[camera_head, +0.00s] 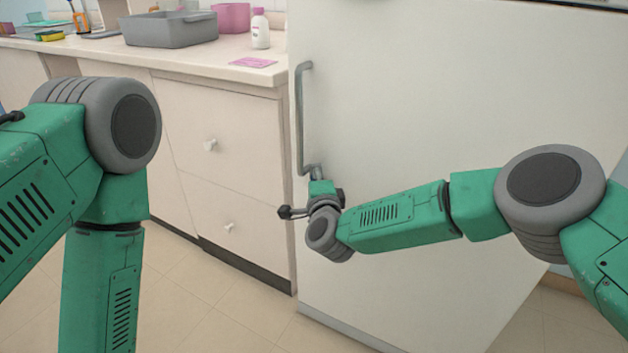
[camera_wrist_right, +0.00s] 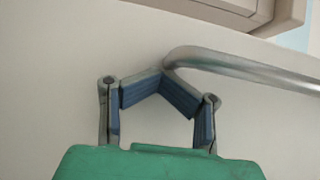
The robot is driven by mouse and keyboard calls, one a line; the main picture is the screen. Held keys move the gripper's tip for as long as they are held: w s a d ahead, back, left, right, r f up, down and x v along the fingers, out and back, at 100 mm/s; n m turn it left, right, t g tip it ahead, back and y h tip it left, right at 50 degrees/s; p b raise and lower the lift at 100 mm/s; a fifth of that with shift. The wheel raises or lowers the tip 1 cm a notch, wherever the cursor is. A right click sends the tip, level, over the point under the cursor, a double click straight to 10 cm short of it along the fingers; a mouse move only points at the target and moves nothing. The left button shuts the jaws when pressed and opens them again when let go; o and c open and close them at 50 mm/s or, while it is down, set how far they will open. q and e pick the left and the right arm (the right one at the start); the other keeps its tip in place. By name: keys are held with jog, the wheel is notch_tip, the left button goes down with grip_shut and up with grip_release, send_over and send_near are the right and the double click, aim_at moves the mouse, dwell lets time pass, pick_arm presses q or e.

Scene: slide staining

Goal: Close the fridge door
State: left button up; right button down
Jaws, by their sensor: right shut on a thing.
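The fridge door (camera_head: 420,100) is a large pale panel filling the right half of the head view. I see no fridge interior, and cannot tell whether the door is fully shut. A grey vertical handle (camera_head: 300,110) runs along its left side; its lower end meets my right gripper (camera_head: 317,178). In the right wrist view, the handle (camera_wrist_right: 245,68) comes in from the right, and my right gripper (camera_wrist_right: 160,85) has its blue-padded fingers angled together at the handle's end, shut on it. My left arm hangs at the left; its gripper is out of frame.
A white counter (camera_head: 235,70) with drawers stands left of the fridge. On it are a grey tub (camera_head: 170,30), a white bottle (camera_head: 260,30), a pink sheet (camera_head: 253,62) and a pink box (camera_head: 232,17). The tiled floor (camera_head: 215,310) in front is clear.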

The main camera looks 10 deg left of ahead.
jog(key=v, duration=1.2)
jog(key=s+d+f+n+g, duration=0.5)
jog(key=s+d+f+n, duration=0.15)
jog(key=s+f, duration=0.45)
jog(key=s+d+f+n+g, duration=0.6)
jog(key=s+d+f, duration=0.2)
jog(key=s+f, duration=0.2)
jog(key=s+d+f+n+g+h, duration=0.25)
jog(key=s+d+g+h, duration=0.2)
jog(key=s+d, duration=1.2)
notch_tip(320, 180, up, 13)
jog(key=d+g+p, duration=0.1)
jog(key=p, duration=1.1)
jog(key=shift+s+d+r+n, duration=0.2)
jog(key=shift+s+n, duration=0.1)
jog(key=shift+n, duration=0.1)
jog(key=shift+w+f, duration=0.1)
